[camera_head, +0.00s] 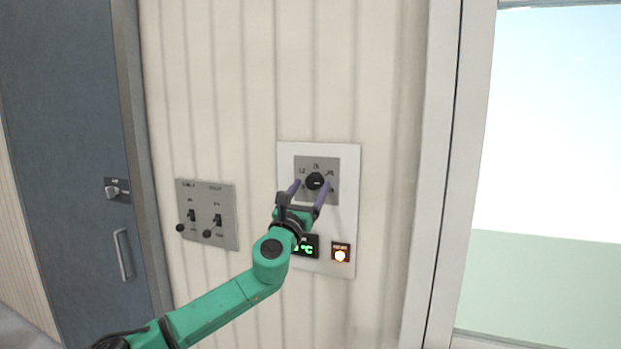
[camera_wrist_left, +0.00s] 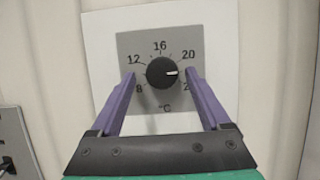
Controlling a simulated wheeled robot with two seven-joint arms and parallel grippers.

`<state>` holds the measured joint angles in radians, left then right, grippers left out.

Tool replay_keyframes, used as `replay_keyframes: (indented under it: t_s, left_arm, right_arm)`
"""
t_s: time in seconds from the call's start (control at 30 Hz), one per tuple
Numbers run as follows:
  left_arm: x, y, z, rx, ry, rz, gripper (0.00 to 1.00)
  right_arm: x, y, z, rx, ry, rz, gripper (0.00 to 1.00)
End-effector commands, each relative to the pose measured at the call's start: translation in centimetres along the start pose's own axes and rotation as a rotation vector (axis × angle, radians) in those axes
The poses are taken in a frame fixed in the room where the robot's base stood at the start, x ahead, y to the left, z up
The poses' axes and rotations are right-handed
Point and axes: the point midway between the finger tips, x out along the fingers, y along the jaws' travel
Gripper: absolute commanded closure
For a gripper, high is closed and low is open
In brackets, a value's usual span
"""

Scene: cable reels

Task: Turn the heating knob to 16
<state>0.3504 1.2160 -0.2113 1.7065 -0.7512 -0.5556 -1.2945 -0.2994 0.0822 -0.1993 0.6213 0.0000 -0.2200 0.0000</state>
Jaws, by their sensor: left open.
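The heating knob (camera_head: 315,181) is a black round dial on a grey scale plate (camera_head: 301,196), set in a white wall panel (camera_head: 345,215). In the left wrist view the knob (camera_wrist_left: 161,72) has a white pointer line directed right, just below the 20 mark; the 16 mark is at the top. The marks 12 and 8 are on the left, and the lower right mark is partly hidden by a finger. My left gripper (camera_head: 312,186) is open, with its purple fingers on either side of the knob. In the wrist view gaps show between the fingers and the knob.
Below the knob are a green °C display (camera_head: 307,247), partly hidden by my gripper, and a lit orange button (camera_head: 340,254). A grey switch plate (camera_head: 207,231) with two levers is to the left. A blue-grey door (camera_head: 70,150) stands far left, a window (camera_head: 550,140) right.

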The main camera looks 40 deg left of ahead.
Motion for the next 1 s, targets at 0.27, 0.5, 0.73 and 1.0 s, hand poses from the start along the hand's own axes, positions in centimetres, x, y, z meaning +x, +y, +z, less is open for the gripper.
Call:
replay_keyframes:
  t_s: [0.27, 0.5, 0.73, 1.0]
  left_arm:
    - [0.34, -0.23, -0.13, 0.0, 0.001, -0.004, 0.2]
    - [0.32, -0.22, -0.11, 0.0, 0.001, -0.004, 0.96]
    - [0.33, -0.23, -0.09, -0.009, 0.001, 0.0, 1.0]
    - [0.37, -0.36, -0.02, -0.094, 0.002, 0.035, 1.0]
  right_arm:
    - [-0.2, -0.51, -0.08, 0.003, 0.001, -0.007, 0.5]
    - [-0.2, -0.49, -0.02, 0.002, 0.0, -0.007, 0.5]
    - [-0.28, -0.32, 0.03, 0.001, -0.001, -0.004, 0.5]
    - [-0.78, -0.07, 0.06, -0.001, -0.003, -0.001, 0.5]
